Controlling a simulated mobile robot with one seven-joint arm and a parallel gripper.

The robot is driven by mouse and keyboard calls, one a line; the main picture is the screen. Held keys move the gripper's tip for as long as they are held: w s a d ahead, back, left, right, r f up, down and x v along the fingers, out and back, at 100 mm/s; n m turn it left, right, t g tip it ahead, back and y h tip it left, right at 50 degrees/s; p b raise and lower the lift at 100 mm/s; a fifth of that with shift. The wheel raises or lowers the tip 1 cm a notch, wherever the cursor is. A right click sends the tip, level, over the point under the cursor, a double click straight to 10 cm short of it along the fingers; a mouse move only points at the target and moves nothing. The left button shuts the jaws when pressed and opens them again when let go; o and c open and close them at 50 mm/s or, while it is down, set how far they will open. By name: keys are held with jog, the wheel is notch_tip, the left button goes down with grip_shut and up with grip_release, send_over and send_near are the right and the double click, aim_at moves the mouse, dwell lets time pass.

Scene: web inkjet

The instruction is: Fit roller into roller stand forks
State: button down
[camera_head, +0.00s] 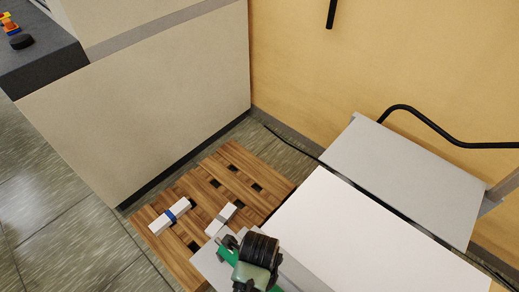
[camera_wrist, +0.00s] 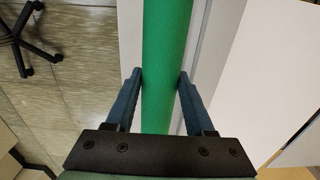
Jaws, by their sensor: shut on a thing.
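The roller is a smooth green cylinder (camera_wrist: 166,40). It runs lengthwise between the two blue-grey fingers of my gripper (camera_wrist: 161,78) in the wrist view, and the gripper is shut on it. In the head view a short green piece of the roller (camera_head: 227,250) shows beside my dark wrist, at the bottom middle. My wrist covers much of the roller and the fingertips there. Pale grey surfaces lie below and beside the roller, but I cannot make out the stand's forks in either view.
A wooden pallet (camera_head: 232,172) lies on the floor, with two white bars, one with a blue band (camera_head: 170,216). A large white panel (camera_head: 345,240) is right of my wrist. A grey panel (camera_head: 405,178) stands behind it. A beige cabinet (camera_head: 150,110) and yellow wall bound the space.

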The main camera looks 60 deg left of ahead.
jog(key=shift+f+b, duration=0.5)
jog(key=shift+f, duration=2.75)
jog(key=shift+f, duration=0.15)
jog(key=shift+c, duration=1.3)
grip_release()
